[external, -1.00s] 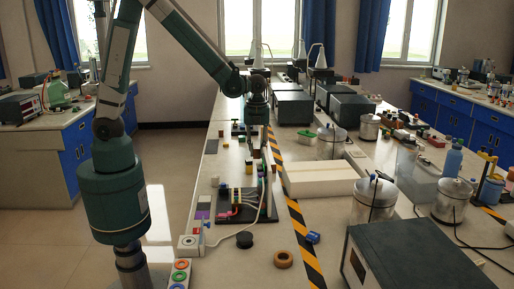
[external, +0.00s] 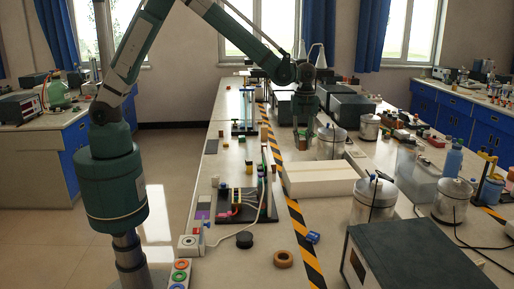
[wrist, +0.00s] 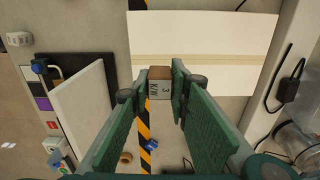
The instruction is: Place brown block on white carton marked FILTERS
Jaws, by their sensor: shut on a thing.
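My gripper (external: 303,138) is shut on a brown block (wrist: 160,73), which has a pale printed label on its side. In the wrist view the block sits between the two green fingers (wrist: 160,84). The long white carton (external: 318,178) lies flat on the bench. In the external view my gripper and block appear above and behind the carton's far edge. In the wrist view the carton (wrist: 225,35) fills the upper middle, with a tan strip along it. I cannot read any FILTERS marking.
Black-yellow tape (external: 294,211) runs along the carton's left. Left of it stands a black board (external: 240,206) with wires. Metal canisters (external: 374,200) and a grey box (external: 429,255) stand to the right and front. A tape roll (external: 283,259) lies near the front.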

